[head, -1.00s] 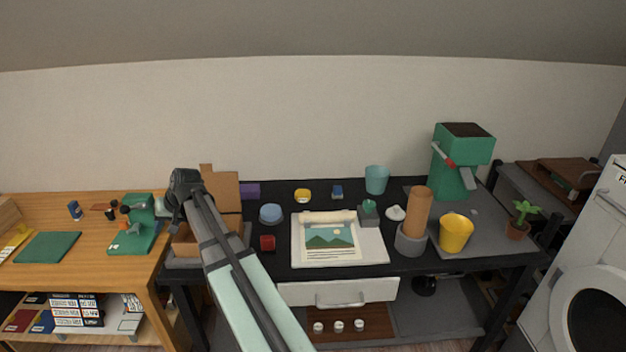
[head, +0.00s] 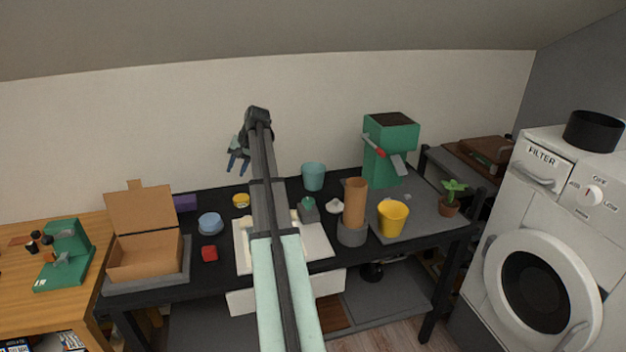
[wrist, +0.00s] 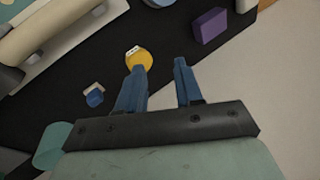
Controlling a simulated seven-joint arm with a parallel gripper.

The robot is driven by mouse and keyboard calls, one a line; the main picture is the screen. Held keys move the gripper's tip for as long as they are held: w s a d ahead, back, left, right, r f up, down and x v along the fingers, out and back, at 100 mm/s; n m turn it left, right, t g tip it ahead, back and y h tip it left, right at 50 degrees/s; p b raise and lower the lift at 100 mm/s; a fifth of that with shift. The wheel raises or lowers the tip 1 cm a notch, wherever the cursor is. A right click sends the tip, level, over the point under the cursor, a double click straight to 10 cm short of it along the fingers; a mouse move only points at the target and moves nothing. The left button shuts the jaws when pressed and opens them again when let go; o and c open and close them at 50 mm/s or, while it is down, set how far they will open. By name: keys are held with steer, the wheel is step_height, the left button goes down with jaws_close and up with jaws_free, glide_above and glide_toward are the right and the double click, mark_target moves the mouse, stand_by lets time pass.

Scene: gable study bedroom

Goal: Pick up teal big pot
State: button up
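The teal big pot (head: 313,176) stands upright near the back of the black desk, left of the green coffee machine. In the wrist view its teal side (wrist: 50,146) shows at the lower left, partly cut off by my gripper's body. My gripper (head: 238,168) is raised above the back of the desk, left of the pot and apart from it. In the wrist view its two blue fingers (wrist: 157,82) are spread with nothing between them.
A yellow round item (wrist: 139,58), a small blue item (wrist: 94,98) and a purple box (wrist: 210,26) lie below my gripper. The green coffee machine (head: 388,150), yellow pot (head: 392,218) and brown cylinder (head: 355,203) stand right of the teal pot. A wall is behind the desk.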

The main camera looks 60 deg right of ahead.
steer(key=s+d+f+m+g+h, duration=0.1)
steer(key=s+d, duration=0.3)
steer(key=d, duration=0.6)
steer(key=s+d+f+m+g, duration=0.1)
steer(key=s+d, duration=0.2)
steer(key=d, duration=0.6)
steer(key=m+g, duration=0.1)
steer(key=m, duration=0.1)
glide_above(324, 167)
steer(key=s+a, duration=0.2)
steer(key=shift+w+d+f, duration=0.15)
steer(key=shift+w+f, duration=0.1)
steer(key=shift+f, duration=0.25)
steer(key=f, duration=0.8)
steer(key=shift+w+f, duration=0.3)
steer(key=shift+w, duration=0.1)
steer(key=shift+a+f, duration=0.2)
steer(key=shift+f, duration=1.15)
steer(key=shift+a+f, duration=0.15)
steer(key=shift+f, duration=1.15)
steer(key=shift+c, duration=0.4)
jaws_close()
